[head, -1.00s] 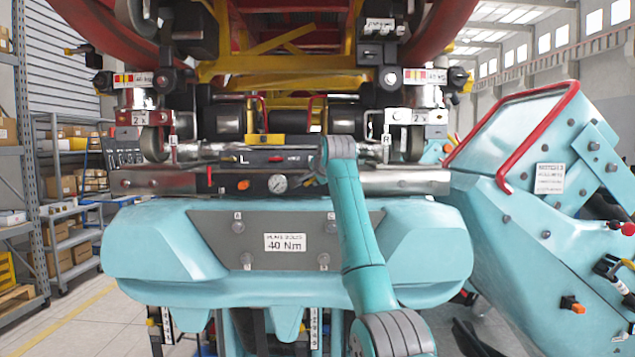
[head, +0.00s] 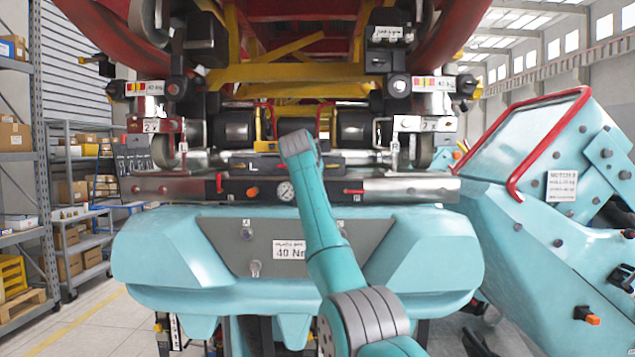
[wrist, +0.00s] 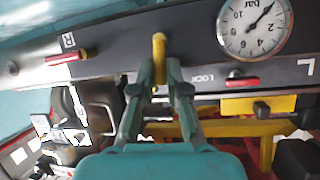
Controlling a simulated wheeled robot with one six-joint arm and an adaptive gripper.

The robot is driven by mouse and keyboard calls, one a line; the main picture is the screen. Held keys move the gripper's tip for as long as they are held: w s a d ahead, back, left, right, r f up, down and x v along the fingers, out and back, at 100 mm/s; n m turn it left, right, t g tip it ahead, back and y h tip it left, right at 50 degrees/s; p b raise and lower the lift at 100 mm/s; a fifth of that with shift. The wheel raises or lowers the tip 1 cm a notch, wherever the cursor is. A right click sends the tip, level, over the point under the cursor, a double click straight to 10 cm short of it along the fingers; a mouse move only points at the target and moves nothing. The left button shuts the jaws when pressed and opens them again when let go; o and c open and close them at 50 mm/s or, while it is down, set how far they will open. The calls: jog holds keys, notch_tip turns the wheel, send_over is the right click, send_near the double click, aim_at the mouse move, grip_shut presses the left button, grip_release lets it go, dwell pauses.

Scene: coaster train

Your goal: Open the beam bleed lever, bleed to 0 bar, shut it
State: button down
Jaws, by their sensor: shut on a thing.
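In the wrist view, which looks upside down, my gripper (wrist: 160,75) is shut on a small yellow lever (wrist: 159,45) on the black panel strip of the beam (wrist: 110,55). The lever stands between the round gauge (wrist: 255,25) and a red lever marked R (wrist: 65,57). The gauge needle points up and right, near the low end of the scale; the exact reading is unclear. In the head view my arm hides the gripper and the yellow lever; the gauge (head: 286,192) shows just left of the arm.
A red LOCK handle (wrist: 242,82) sits close beside my fingers. In the head view are an orange knob (head: 253,192), a red lever (head: 219,183) and the turquoise front shell (head: 170,255). A turquoise cabinet with a red rail (head: 540,150) stands right; shelves (head: 30,150) stand left.

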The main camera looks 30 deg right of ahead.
jog(key=shift+w+a+n+h, duration=0.15)
jog(key=shift+n+h, duration=0.15)
jog(key=shift+n, duration=0.1)
dwell(0.4)
jog(key=c, duration=1.2)
grip_release()
jog(key=shift+a, duration=0.15)
jog(key=v, duration=1.1)
jog(key=shift+a+r, duration=0.2)
jog(key=shift+a, duration=0.1)
